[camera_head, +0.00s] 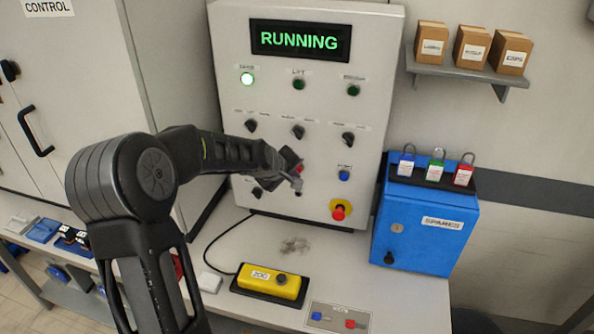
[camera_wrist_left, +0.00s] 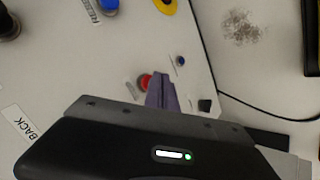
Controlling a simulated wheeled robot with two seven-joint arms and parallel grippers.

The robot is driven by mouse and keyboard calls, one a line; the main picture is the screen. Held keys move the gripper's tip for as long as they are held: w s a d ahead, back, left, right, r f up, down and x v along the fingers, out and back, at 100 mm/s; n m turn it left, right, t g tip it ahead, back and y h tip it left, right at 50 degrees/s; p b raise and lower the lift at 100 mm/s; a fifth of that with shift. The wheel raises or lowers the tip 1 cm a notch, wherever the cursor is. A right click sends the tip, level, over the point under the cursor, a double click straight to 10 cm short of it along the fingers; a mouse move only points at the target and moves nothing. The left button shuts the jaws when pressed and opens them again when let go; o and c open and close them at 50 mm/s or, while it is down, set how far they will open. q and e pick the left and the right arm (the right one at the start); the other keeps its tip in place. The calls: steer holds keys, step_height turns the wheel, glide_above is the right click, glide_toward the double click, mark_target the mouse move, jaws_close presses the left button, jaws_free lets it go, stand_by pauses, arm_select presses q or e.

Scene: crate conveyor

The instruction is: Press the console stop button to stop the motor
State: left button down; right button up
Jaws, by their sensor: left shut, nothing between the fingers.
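The grey console (camera_head: 235,60) stands upright on the bench, its display (camera_head: 300,40) reading RUNNING in green. A red button (camera_head: 299,169) on its face is partly hidden behind my left gripper (camera_head: 297,186). In the left wrist view, the red button (camera_wrist_left: 145,82) shows beside the shut, empty fingers (camera_wrist_left: 163,82), partly covered by them; I cannot tell whether they touch it. A blue button (camera_head: 344,175) sits to the right. Below it is a red mushroom button (camera_head: 338,212) on a yellow ring. My right gripper is out of view.
A lit lamp (camera_head: 247,78) and several dark knobs (camera_head: 298,131) are on the console. A yellow box (camera_head: 270,282) with a cable lies on the bench in front. A blue spares cabinet (camera_head: 425,235) stands right, below a shelf (camera_head: 465,72) with small cartons.

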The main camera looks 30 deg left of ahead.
arm_select(q)
steer(key=shift+w+a, duration=0.2)
steer(key=shift+w, duration=0.25)
stand_by(0.4)
stand_by(0.3)
steer(key=shift+s+d+b, duration=0.3)
steer(key=shift+s+b, duration=0.1)
steer(key=shift+s, duration=0.4)
steer(key=s, duration=0.1)
steer(key=s+d+b, duration=0.1)
steer(key=s, duration=0.1)
steer(key=s+b, duration=0.1)
steer(key=shift+s+d, duration=0.35)
steer(key=shift+s, duration=0.05)
stand_by(0.7)
